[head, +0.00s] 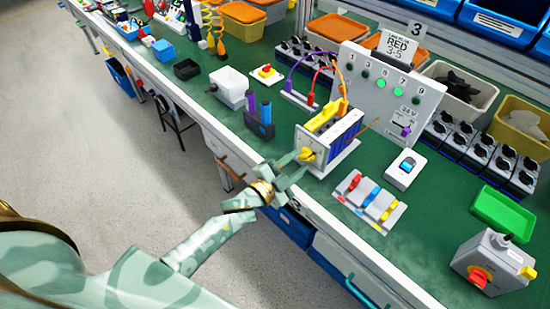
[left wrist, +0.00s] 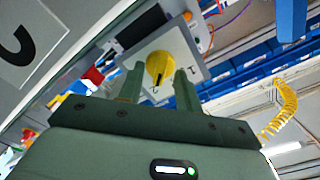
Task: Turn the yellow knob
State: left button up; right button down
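The yellow knob (head: 306,155) sits on the front face of a grey-white switch unit (head: 345,140) near the bench's front edge. In the left wrist view the knob (left wrist: 159,69) is round, with a dark mark near its lower edge, on a square light plate (left wrist: 185,45). My left gripper (head: 296,163) is at the knob in the head view. In the left wrist view its two fingers (left wrist: 158,82) stand apart, one on each side of the knob. I cannot tell whether they touch it. My right gripper is not in view.
A red-knobbed grey box (head: 490,265) and a green tray (head: 505,212) are at the right. Colored levers (head: 370,200) and a blue-button switch (head: 405,168) stand right of the unit. Purple-handled tools (head: 259,115) are left of it. Blue bins (head: 288,227) hang below the bench.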

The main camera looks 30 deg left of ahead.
pick_arm(q)
jog(key=p+v, duration=0.1)
jog(key=v, duration=1.4)
jog(key=shift+s+p, duration=0.15)
jog(key=shift+p, duration=0.25)
jog(key=shift+a, duration=0.1)
jog(key=s+a+f+n+g+y, duration=0.2)
jog(key=s+f+g, duration=0.15)
jog(key=f, duration=0.45)
jog(key=s+a+f+n+g+y, duration=0.1)
jog(key=s+f+n+g, duration=0.1)
jog(key=s+f, duration=0.45)
jog(key=s+a+f+n+g+y, duration=0.2)
jog(key=s+f+n+g, duration=0.1)
jog(key=f, duration=0.7)
jog(key=s+f+n+g, duration=0.1)
jog(key=s+f+g, duration=0.3)
jog(key=s, duration=0.7)
jog(key=s+d+f+n+g+y, duration=0.1)
jog(key=s+f+g, duration=0.3)
jog(key=s+f, duration=0.3)
jog(key=s, duration=0.5)
jog(key=shift+s+f, duration=0.2)
jog(key=shift+s, duration=0.1)
jog(key=shift+d, duration=0.1)
